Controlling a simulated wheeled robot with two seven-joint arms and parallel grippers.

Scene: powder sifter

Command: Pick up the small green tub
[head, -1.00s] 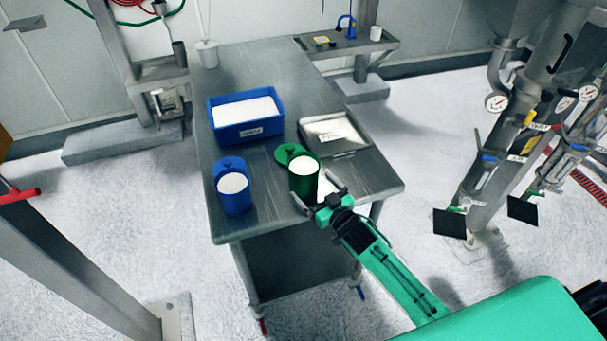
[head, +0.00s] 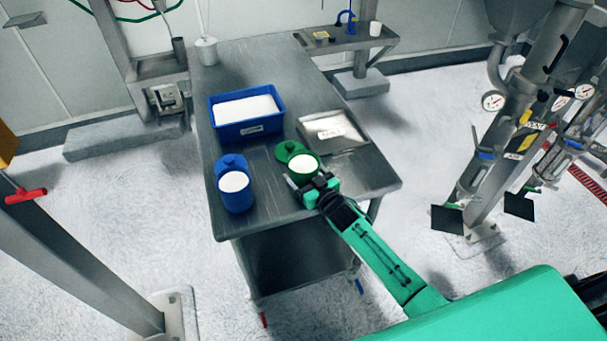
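The small green tub (head: 291,154) stands on the steel table, with white powder inside and its round green lid beside the rim at the upper left. My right gripper (head: 309,181) is at the tub's near side, low against its body. The gripper hides the lower front of the tub. The fingertips are partly hidden, so I cannot tell whether they are spread around the tub or shut on it. My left gripper is not in view.
A blue tub (head: 235,200) of white powder stands to the left. A blue bin (head: 247,130) of powder and a flat metal tray (head: 350,151) stand behind.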

